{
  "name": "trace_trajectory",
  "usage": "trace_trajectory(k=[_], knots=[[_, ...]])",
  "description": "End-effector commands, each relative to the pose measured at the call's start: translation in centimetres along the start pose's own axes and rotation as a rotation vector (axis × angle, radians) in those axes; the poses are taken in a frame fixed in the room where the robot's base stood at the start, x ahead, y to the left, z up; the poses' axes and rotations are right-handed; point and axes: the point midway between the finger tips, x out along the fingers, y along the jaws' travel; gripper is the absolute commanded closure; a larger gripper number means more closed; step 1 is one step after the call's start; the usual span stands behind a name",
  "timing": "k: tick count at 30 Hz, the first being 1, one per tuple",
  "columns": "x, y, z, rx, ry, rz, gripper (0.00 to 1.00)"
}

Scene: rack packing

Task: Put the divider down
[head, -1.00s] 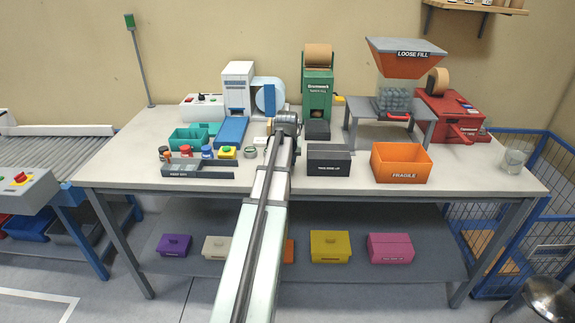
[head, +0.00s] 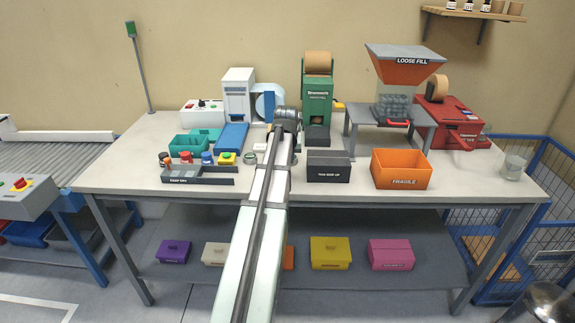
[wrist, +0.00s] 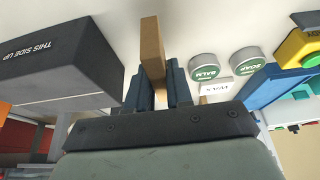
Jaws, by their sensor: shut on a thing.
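The divider (wrist: 151,48) is a narrow brown cardboard-like strip in the wrist view. My gripper (wrist: 156,82) is shut on it, with one dark blue finger on each side. The strip sticks out past the fingertips over the pale bench top. I cannot tell whether its far end touches the bench.
A dark grey THIS SIDE UP box (head: 328,171) stands right of my arm, with an orange FRAGILE box (head: 402,181) beyond it. Two round tins (wrist: 208,66) and a small white card (wrist: 214,88) lie near the strip. A dark tray (head: 200,180) is at the left.

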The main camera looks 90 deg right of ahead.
Motion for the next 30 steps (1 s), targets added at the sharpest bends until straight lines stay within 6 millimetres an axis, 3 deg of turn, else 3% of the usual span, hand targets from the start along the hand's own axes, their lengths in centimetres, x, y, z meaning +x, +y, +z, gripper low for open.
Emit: trace_trajectory(k=[9, 19, 23, 30], knots=[[-4.4, 0.0, -2.0, 0.000, 0.002, 0.000, 1.00], [-5.8, -0.9, -2.5, -0.010, 0.000, -0.004, 1.00], [-5.7, -3.5, -2.6, -0.043, 0.000, -0.017, 1.00], [-5.0, -11.8, -2.7, -0.144, 0.000, -0.059, 1.00]])
